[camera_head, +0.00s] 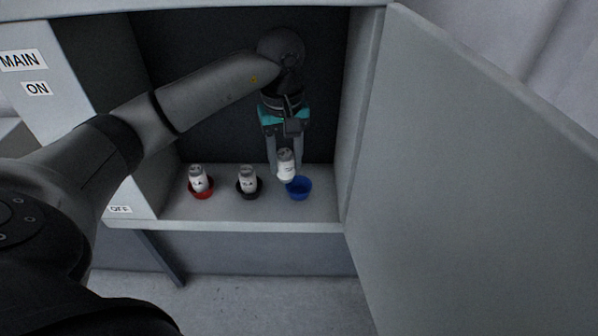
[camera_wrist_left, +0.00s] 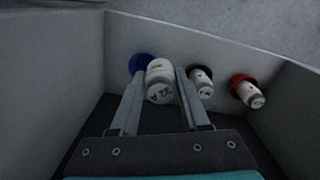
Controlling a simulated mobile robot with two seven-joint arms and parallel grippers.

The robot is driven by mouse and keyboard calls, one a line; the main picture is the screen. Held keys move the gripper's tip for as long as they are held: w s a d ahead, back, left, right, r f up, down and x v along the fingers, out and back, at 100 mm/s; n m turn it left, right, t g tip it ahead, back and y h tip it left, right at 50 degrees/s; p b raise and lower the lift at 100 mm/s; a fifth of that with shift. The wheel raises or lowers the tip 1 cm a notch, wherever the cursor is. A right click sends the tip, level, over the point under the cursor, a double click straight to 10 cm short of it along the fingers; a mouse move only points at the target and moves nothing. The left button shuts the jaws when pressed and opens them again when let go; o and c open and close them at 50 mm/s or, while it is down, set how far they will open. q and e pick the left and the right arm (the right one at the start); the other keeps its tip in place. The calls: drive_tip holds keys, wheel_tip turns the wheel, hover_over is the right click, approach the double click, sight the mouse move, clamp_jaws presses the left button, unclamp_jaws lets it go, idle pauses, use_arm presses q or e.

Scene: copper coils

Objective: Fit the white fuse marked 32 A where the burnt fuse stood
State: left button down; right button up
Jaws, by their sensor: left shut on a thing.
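My left gripper (camera_head: 285,170) is shut on a white fuse (camera_head: 286,163) inside the cabinet. It holds the fuse roughly upright, a little tilted. In the left wrist view, the held fuse (camera_wrist_left: 160,82) carries dark marks on its end that look like 32 A, turned around. An empty blue socket (camera_head: 300,190) is on the shelf just below and to the right of the held fuse. It also shows in the left wrist view (camera_wrist_left: 138,62), partly behind the fuse and a finger. The fuse appears apart from the socket. My right gripper is not in view.
A white fuse (camera_head: 248,179) stands in a black socket and another (camera_head: 198,179) in a red socket, left of the blue one. The cabinet's right wall (camera_head: 358,110) is close to the gripper. The open door (camera_head: 470,170) stands at the right.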

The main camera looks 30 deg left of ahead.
use_arm(q)
drive_tip(key=w+f, duration=0.1)
drive_tip(key=f, duration=0.1)
drive_tip(key=w+f+b, duration=0.1)
drive_tip(key=f, duration=0.1)
drive_tip(key=w+f+b, duration=0.1)
drive_tip(key=f, duration=0.1)
drive_tip(key=shift+w+d+f, duration=0.25)
drive_tip(key=shift+d, duration=0.05)
drive_tip(key=shift+w+f, duration=0.15)
drive_tip(key=shift+f, duration=0.05)
drive_tip(key=shift+w+f, duration=0.1)
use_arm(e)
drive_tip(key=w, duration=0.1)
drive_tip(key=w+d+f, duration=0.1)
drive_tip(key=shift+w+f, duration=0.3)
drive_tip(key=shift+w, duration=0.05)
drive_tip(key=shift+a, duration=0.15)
use_arm(q)
drive_tip(key=shift+f+b, duration=0.25)
drive_tip(key=shift+b, duration=0.15)
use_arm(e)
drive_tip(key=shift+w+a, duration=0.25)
